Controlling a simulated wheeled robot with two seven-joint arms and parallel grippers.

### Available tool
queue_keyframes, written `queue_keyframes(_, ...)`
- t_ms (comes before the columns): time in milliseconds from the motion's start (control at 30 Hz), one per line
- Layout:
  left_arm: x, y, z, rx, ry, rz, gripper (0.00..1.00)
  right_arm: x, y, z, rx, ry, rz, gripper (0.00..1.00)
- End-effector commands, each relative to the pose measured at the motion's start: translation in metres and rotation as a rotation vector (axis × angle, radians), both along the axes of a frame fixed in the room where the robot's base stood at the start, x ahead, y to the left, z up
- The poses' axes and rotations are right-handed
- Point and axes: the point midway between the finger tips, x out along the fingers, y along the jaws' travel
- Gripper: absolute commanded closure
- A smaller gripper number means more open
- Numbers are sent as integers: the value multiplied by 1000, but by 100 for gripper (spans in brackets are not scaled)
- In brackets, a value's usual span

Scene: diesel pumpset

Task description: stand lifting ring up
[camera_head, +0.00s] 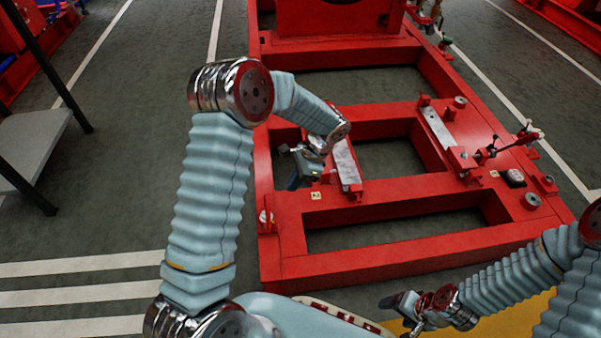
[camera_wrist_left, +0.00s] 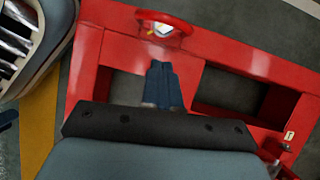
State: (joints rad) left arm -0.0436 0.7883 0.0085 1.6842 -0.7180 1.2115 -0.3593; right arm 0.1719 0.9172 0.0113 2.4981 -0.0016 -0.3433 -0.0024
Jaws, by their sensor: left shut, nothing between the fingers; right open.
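The red lifting ring (camera_wrist_left: 165,17) shows as a loop at the outer side of the red base frame (camera_wrist_left: 230,57) in the left wrist view, with a pale label behind it. In the head view a small red part with a pale label (camera_head: 265,216) sits on the frame's left side; its shape there is too small to tell. My right gripper (camera_head: 398,305) is open and empty near the bottom.
The red base frame has crossbeams with open gaps between them. A metal-topped mount (camera_head: 346,165) stands beside my left gripper, another (camera_head: 436,128) farther right. A grey table (camera_head: 30,145) stands at the left.

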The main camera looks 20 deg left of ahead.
Motion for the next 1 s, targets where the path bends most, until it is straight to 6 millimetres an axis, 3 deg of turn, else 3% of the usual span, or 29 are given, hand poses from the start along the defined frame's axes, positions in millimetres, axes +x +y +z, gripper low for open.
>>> queue_keyframes(133, -10, 11, -29, -1, 3, 1, 100, 0, 1, -8, 2, 1, 1, 24)
queue_keyframes(400, -30, 36, -36, -2, 0, 2, 100, 0, 1, -11, 1, 0, 0, 24)
queue_keyframes(833, -33, 40, -36, -1, 0, 1, 100, 0, 0, -11, 1, -1, 0, 24)
queue_keyframes(1000, -41, 53, -35, -1, 1, 1, 100, 0, 0, -7, 1, 0, 0, 24)
